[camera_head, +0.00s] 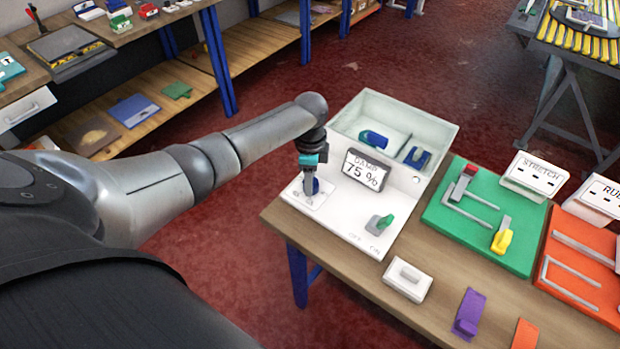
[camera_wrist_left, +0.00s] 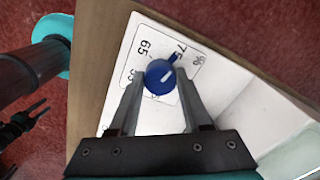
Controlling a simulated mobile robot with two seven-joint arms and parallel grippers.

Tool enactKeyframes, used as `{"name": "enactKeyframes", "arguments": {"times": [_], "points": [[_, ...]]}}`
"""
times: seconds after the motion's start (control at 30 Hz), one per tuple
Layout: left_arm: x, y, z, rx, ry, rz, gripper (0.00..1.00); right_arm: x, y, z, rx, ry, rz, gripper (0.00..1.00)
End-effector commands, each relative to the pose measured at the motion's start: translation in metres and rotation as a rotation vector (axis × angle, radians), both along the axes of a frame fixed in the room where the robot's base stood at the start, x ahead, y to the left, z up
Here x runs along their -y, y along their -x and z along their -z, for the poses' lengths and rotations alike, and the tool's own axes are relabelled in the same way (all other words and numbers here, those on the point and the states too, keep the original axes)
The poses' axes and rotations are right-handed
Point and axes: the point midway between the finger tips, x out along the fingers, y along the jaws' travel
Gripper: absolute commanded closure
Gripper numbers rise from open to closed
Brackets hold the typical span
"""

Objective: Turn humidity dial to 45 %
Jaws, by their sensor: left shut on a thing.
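The humidity dial is a round blue knob (camera_wrist_left: 160,76) with a white mark, set on a white scale plate (camera_head: 308,192) at the box's front left corner. In the left wrist view its blue pointer lies by the 75 mark; 65 is also printed, and other marks are partly hidden by a finger. My left gripper (camera_head: 309,187) reaches down from above and is shut on the knob, one finger on each side. The display (camera_head: 366,169) reads DAMP 75 %. My right gripper does not show in the head view.
A white box (camera_head: 445,128) with blue items inside rises behind the display. A white block (camera_head: 408,279), a purple piece (camera_head: 468,314) and a green board (camera_head: 510,213) lie on the wooden table.

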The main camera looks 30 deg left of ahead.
Motion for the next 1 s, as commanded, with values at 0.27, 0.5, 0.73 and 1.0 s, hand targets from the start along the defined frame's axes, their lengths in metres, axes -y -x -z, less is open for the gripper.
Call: {"name": "enactKeyframes", "arguments": {"times": [0.27,0.5,0.73,1.0], "points": [[0.000,0.000,0.000,-0.001,0.000,0.000,1.00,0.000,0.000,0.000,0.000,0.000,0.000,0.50],[0.000,0.000,-0.001,-0.002,0.001,-0.036,1.00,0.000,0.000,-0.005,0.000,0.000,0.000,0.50],[0.001,0.001,-0.003,-0.004,0.002,-0.162,1.00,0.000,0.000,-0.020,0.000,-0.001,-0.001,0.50],[0.002,0.001,-0.004,-0.003,0.003,-0.405,1.00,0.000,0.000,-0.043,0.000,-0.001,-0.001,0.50]]}}
